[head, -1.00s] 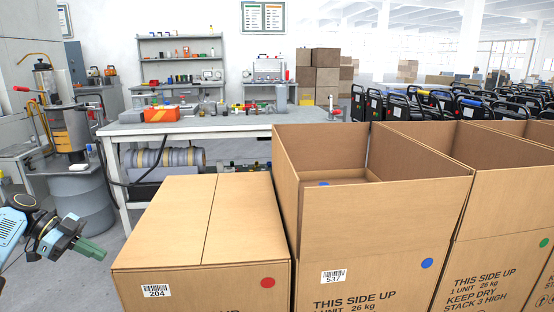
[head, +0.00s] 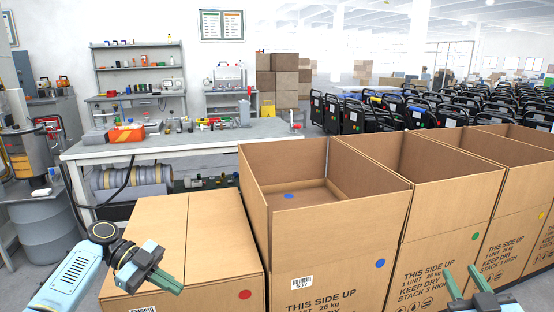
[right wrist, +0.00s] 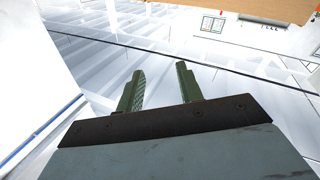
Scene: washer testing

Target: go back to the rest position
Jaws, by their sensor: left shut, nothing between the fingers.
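My left gripper (head: 172,284), with green fingers, is at the lower left of the head view. It is shut and empty, in front of the closed carton (head: 150,230) with a red dot. My right gripper (head: 460,272) is at the lower right, in front of the open cartons. Its green fingers stand apart with nothing between them. The right wrist view also shows the right gripper (right wrist: 160,72) open and empty.
An open carton (head: 330,225) with a blue dot stands beside the closed one. More open cartons (head: 450,190) continue to the right. Behind is a workbench (head: 110,148) with tools. A grey drum (head: 42,215) stands at the left. Black-framed machines (head: 400,115) fill the back right.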

